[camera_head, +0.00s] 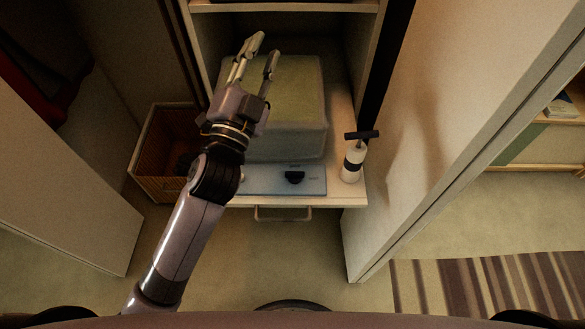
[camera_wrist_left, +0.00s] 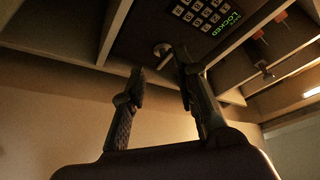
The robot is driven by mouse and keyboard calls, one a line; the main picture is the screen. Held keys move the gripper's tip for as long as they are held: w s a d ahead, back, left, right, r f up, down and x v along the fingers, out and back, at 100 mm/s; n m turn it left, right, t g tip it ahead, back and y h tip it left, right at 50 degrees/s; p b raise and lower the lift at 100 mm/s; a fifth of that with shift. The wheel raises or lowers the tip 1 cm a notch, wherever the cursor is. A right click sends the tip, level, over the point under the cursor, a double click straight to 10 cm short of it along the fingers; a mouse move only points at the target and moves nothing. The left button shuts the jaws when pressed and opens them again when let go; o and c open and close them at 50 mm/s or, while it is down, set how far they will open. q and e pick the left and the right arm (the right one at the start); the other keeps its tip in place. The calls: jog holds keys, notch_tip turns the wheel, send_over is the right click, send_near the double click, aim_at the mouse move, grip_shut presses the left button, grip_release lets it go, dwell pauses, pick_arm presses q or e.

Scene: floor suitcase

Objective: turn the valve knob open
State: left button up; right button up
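A dark knob (camera_head: 294,177), which looks like the valve knob, sits on a blue-grey panel (camera_head: 262,181) at the front of the cabinet shelf. My arm covers the panel's left end. A large green-grey case or bag (camera_head: 295,125) stands behind the panel. My left gripper (camera_head: 262,52) is above the case's far left part, away from the knob, with its fingers apart and nothing between them. The open fingers also show in the left wrist view (camera_wrist_left: 159,72); the dark knob cannot be made out there. My right gripper is not in view.
A white hand pump (camera_head: 351,163) with a black T-handle stands right of the panel. A wicker basket (camera_head: 150,160) is at left. Open doors (camera_head: 60,195) flank the cabinet. A keypad reading LOCKED (camera_wrist_left: 210,15) shows beyond the fingers, with a round metal piece (camera_wrist_left: 162,49) below it.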

pick_arm(q)
jog(key=s+d+r+m+g+h, duration=0.4)
jog(key=d+r+m+h, duration=0.5)
jog(key=d+m+h, duration=0.3)
jog(key=s+d+f+m+g+h, duration=0.1)
jog(key=s+d+m+g, duration=0.4)
jog(key=m+g, duration=0.55)
jog(key=s+d+f+m+g+h, duration=0.1)
jog(key=s+d+m+g+h, duration=0.1)
jog(key=s+d+m+g, duration=0.6)
jog(key=m+t+y, duration=0.2)
jog(key=m+y, duration=0.9)
jog(key=y, duration=1)
send_over(293, 173)
notch_tip(293, 173, down, 18)
jog(key=shift+n, duration=0.25)
notch_tip(293, 173, down, 16)
jog(key=shift+r+p, duration=0.2)
jog(key=shift+p, duration=0.55)
jog(key=shift+f, duration=0.85)
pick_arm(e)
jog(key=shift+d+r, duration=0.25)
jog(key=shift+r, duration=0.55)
